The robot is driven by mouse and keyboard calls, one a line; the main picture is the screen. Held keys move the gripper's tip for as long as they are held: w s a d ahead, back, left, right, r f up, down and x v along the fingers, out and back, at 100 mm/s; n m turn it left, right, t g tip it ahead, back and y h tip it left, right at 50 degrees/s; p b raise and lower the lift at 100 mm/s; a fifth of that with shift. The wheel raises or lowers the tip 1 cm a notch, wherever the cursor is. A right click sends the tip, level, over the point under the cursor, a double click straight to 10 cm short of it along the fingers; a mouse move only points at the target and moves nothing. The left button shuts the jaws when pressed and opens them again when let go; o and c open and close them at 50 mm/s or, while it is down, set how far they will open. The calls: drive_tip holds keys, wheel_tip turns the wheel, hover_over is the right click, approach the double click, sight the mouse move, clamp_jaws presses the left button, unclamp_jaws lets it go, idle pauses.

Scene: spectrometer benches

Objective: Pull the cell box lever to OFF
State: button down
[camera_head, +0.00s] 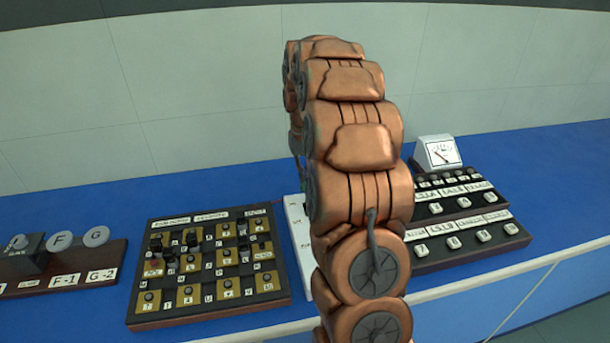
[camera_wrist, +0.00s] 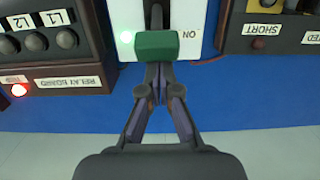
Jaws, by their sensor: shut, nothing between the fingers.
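The cell box (camera_wrist: 180,15) is a white panel with a green lever handle (camera_wrist: 156,46) on a dark stem. An ON label (camera_wrist: 190,35), inverted in the wrist view, sits beside the handle, and a green light (camera_wrist: 126,38) glows on its other side. My gripper (camera_wrist: 154,70) is shut and empty, its fingertips right at the handle's near edge. I cannot tell whether they touch it. In the head view a strip of the white cell box (camera_head: 299,235) shows left of my arm, which hides the lever and my gripper.
In the wrist view a relay board (camera_wrist: 70,82) with a lit red lamp (camera_wrist: 19,89) stands left, and another dark panel (camera_wrist: 270,44) right. In the head view a plug board (camera_head: 210,265) stands left of the cell box; a meter (camera_head: 438,152) stands right on the blue bench (camera_head: 560,180).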

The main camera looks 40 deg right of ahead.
drive_tip(key=shift+s+a+r+b, duration=0.1)
drive_tip(key=shift+s+b, duration=0.1)
drive_tip(key=shift+b, duration=0.3)
drive_tip(key=shift+s+t, duration=0.1)
drive_tip(key=shift+t, duration=0.2)
drive_tip(key=s+t+h+b, duration=0.1)
drive_tip(key=b, duration=0.2)
drive_tip(key=s+a+r+t+h+b, duration=0.1)
drive_tip(key=t+b, duration=0.1)
drive_tip(key=b, duration=0.2)
drive_tip(key=shift+s+a+t, duration=0.15)
drive_tip(key=shift+s+t, duration=0.15)
drive_tip(key=s+t+b, duration=0.1)
drive_tip(key=b, duration=0.1)
drive_tip(key=s+a+t+h+b, duration=0.1)
drive_tip(key=t+b, duration=0.1)
drive_tip(key=b, duration=0.1)
drive_tip(key=s+a+t+h+b, duration=0.1)
drive_tip(key=b, duration=0.2)
drive_tip(key=shift+s+t, duration=0.3)
drive_tip(key=shift+s, duration=0.05)
drive_tip(key=shift+s+h+b, duration=0.15)
drive_tip(key=shift+h+b, duration=0.15)
drive_tip(key=shift+b, duration=0.05)
drive_tip(key=shift+r, duration=0.15)
drive_tip(key=v, duration=0.7)
drive_tip(key=shift+s, duration=0.25)
drive_tip(key=shift+r, duration=0.15)
